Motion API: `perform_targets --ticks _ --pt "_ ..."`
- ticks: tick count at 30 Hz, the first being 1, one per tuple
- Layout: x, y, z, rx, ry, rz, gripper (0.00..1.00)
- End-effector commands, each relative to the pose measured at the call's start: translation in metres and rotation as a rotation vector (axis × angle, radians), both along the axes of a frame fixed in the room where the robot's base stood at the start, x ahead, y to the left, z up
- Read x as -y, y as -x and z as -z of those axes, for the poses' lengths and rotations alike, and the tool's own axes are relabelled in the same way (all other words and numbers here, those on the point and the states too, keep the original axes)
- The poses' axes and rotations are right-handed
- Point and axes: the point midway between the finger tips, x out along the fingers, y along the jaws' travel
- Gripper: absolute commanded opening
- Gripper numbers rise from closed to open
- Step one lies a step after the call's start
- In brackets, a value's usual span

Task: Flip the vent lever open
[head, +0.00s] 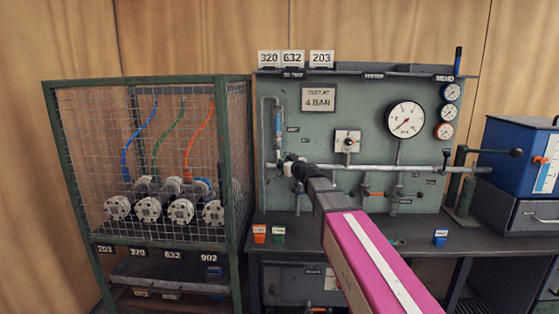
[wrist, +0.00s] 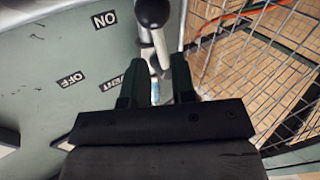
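In the wrist view, a lever with a black ball knob (wrist: 152,12) and a pale metal stem (wrist: 160,48) stands just past my fingertips. The stem runs down into the gap between them; whether either finger touches it I cannot tell. My gripper (wrist: 156,62) is open, its two dark fingers apart. A partly covered label ending in "NT" (wrist: 112,84) lies beside the left finger, with an "OFF" label (wrist: 70,80) and an "ON" or "NO" label (wrist: 104,20) on the panel. In the head view, my dark gripper (head: 301,170) is at the panel's left side and hides the lever.
A wire mesh cage (head: 150,140) holding flanged parts stands close on the left. A horizontal pipe (head: 400,167), a large gauge (head: 405,119) and a small valve plate (head: 347,141) are on the panel to the right. A blue box (head: 525,155) stands far right.

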Motion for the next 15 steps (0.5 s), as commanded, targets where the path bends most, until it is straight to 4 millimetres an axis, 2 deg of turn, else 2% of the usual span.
perform_targets --ticks 1,6,15 --pt "-0.007 -0.012 0.000 0.000 0.000 -0.001 0.24" --pt "-0.021 -0.033 0.000 0.000 0.000 0.000 0.24" --pt "-0.028 -0.041 0.000 0.000 0.000 0.000 0.24"
